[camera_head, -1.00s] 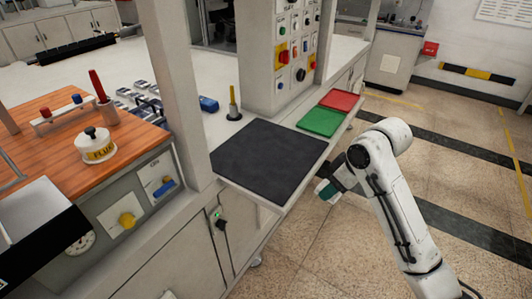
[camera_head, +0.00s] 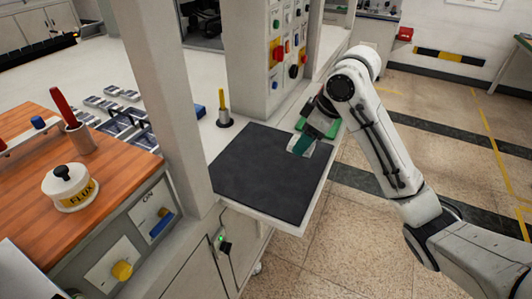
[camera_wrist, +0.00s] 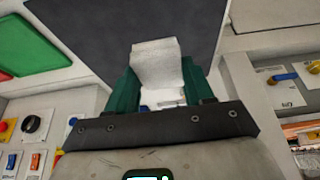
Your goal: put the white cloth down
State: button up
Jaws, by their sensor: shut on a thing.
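My gripper (camera_head: 306,143) has green fingers and is over the right edge of a dark grey mat (camera_head: 262,178) on the bench shelf. In the wrist view my gripper (camera_wrist: 160,85) is shut on the white cloth (camera_wrist: 156,62), a small pale piece that sticks out beyond the fingertips. The dark mat (camera_wrist: 105,35) lies behind it there. In the head view only a pale bit of the cloth (camera_head: 322,151) shows beside the fingers. I cannot tell whether the cloth touches the mat.
A green mat (camera_wrist: 30,45) lies beside the dark one. A yellow-handled tool in a round holder (camera_head: 223,110) stands at the mat's far left corner. A flux pot (camera_head: 69,187) is on the wooden top, left of the upright post (camera_head: 165,90). The dark mat's middle is clear.

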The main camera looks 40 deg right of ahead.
jog(key=w+d+f, duration=0.2)
jog(key=w+f, duration=0.2)
jog(key=w, duration=0.4)
jog(key=p, duration=0.1)
send_near(271, 156)
jog(key=shift+w+a+f, duration=0.5)
jog(key=shift+w+f, duration=0.1)
jog(key=shift+w, duration=0.15)
jog(key=shift+w+f, duration=0.25)
jog(key=shift+f, duration=0.15)
jog(key=shift+w+d+f+p, duration=0.15)
jog(key=shift+f+p, duration=0.5)
jog(key=shift+f, duration=1.05)
jog(key=o, duration=1)
jog(key=b+v, duration=0.1)
jog(key=v, duration=1.1)
jog(key=shift+b, duration=0.4)
